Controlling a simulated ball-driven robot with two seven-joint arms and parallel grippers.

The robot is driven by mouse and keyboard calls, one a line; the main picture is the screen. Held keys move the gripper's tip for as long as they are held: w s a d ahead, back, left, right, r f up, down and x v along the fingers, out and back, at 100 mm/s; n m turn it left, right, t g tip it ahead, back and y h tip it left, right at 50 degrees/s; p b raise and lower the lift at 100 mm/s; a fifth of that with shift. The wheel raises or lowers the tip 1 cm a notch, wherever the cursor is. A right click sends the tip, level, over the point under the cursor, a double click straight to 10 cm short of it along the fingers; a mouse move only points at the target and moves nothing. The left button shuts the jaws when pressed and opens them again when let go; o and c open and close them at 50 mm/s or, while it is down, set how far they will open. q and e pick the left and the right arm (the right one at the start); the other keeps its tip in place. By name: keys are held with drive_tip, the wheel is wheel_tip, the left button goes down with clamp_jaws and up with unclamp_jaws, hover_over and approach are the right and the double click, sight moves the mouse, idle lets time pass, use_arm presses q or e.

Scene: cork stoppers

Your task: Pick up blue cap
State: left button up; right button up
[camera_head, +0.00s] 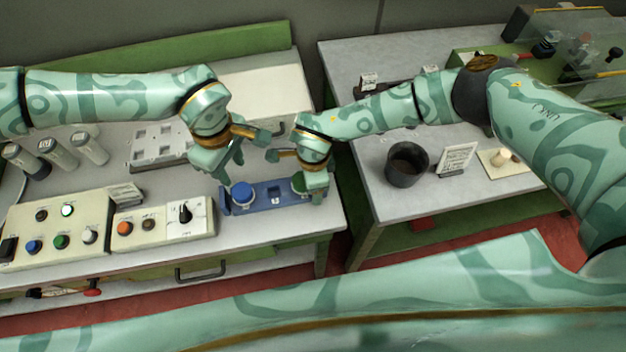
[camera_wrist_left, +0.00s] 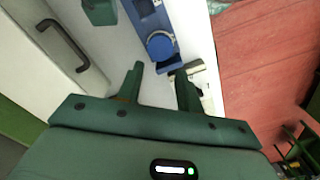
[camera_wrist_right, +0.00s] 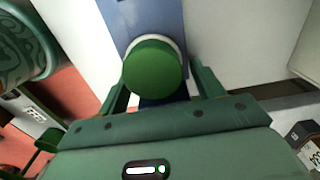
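The blue cap (camera_head: 242,191) sits at the left end of a blue holder (camera_head: 271,199) on the left table's front right part. In the left wrist view the blue cap (camera_wrist_left: 160,45) lies just beyond the fingertips, roughly in line with the gap. My left gripper (camera_head: 231,172) is open and empty, above and close to the blue cap. My right gripper (camera_wrist_right: 158,76) is open at the holder's other end, with a green cap (camera_wrist_right: 153,67) between its fingers. I cannot tell whether the fingers touch it. In the head view this gripper partly hides the green cap (camera_head: 299,183).
Button boxes (camera_head: 60,229) and a knob box (camera_head: 186,216) stand left of the holder. Behind are a slotted grey tray (camera_head: 152,146) and grey cylinders (camera_head: 90,149). A dark pot (camera_head: 406,166) and a sign (camera_head: 456,159) stand on the right table, across a gap.

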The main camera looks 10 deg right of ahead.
use_arm(q)
drive_tip(key=shift+o, duration=0.3)
use_arm(e)
drive_tip(key=c, duration=0.6)
use_arm(q)
drive_tip(key=o, duration=0.3)
use_arm(e)
drive_tip(key=shift+c, duration=0.2)
use_arm(q)
drive_tip(key=s+d+g+h, duration=0.4)
drive_tip(key=s+d+h, duration=0.2)
drive_tip(key=s+d, duration=0.4)
drive_tip(key=n+t+h, duration=0.4)
drive_tip(key=n+t, duration=1)
drive_tip(key=n, duration=0.2)
approach(240, 192)
drive_tip(key=shift+s+a+r, duration=0.15)
drive_tip(key=shift+s+r, duration=0.15)
drive_tip(key=shift+r, duration=0.05)
drive_tip(key=shift+w+a+f, duration=0.2)
drive_tip(key=shift+f, duration=0.05)
drive_tip(key=x, duration=0.5)
drive_tip(key=shift+w+d+f, duration=0.15)
drive_tip(key=shift+f, duration=0.05)
drive_tip(key=x, duration=0.5)
drive_tip(key=shift+w+d, duration=0.15)
drive_tip(key=shift+d, duration=0.25)
